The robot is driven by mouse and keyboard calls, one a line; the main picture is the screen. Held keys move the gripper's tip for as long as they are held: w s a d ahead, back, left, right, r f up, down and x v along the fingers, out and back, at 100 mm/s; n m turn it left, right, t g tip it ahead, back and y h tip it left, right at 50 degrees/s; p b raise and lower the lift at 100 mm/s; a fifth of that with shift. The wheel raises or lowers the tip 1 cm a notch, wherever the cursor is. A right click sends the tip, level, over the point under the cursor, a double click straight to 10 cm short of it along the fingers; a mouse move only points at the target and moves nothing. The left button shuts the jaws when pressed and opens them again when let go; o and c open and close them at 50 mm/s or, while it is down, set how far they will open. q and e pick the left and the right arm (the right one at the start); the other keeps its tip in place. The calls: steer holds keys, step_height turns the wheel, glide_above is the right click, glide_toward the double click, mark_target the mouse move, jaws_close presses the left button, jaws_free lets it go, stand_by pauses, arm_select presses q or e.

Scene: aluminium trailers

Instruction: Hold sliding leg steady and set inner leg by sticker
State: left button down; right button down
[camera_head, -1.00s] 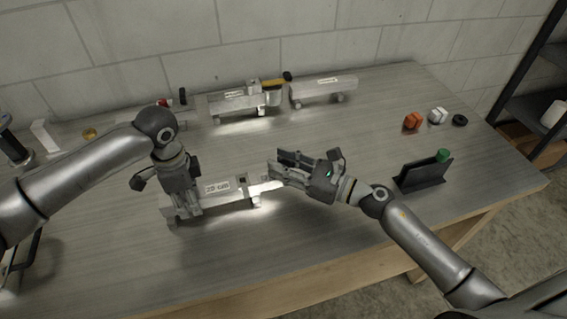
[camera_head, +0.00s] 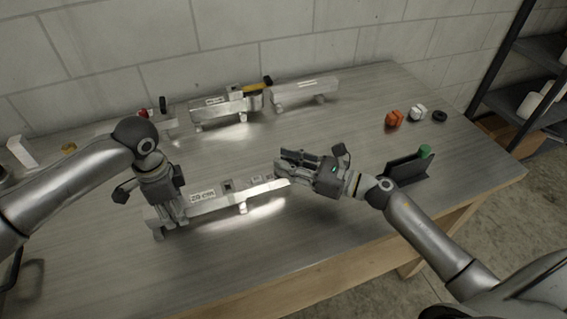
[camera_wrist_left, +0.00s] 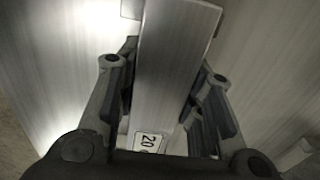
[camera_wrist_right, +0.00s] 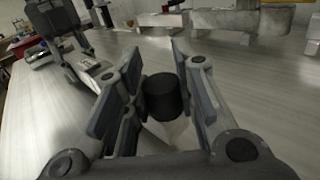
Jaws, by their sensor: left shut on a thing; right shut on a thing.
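The sliding leg (camera_head: 163,214), an aluminium bar with a white label (camera_head: 203,196), lies along the front of the table. My left gripper (camera_head: 170,208) is shut on its left part from above; in the left wrist view its fingers (camera_wrist_left: 165,85) straddle the bar, with a label reading "20" (camera_wrist_left: 148,142) near the palm. The slimmer inner leg (camera_head: 262,187) extends out to the right, with a small sticker (camera_head: 240,184) near the opening. My right gripper (camera_head: 284,165) is shut at its right end. In the right wrist view a dark round piece (camera_wrist_right: 161,97) sits between the fingers.
Other aluminium trailer parts (camera_head: 228,108) (camera_head: 302,93) stand along the back by the wall. Orange (camera_head: 394,119) and white (camera_head: 418,112) pieces and a black ring (camera_head: 440,115) lie at the right. A black holder (camera_head: 408,170) with a green cap stands right of my right gripper.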

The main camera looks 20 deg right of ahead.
steer(key=c, duration=1.1)
jaws_free()
steer(key=shift+c, duration=0.2)
steer(key=v, duration=1.2)
arm_select(q)
steer(key=c, duration=0.9)
jaws_free()
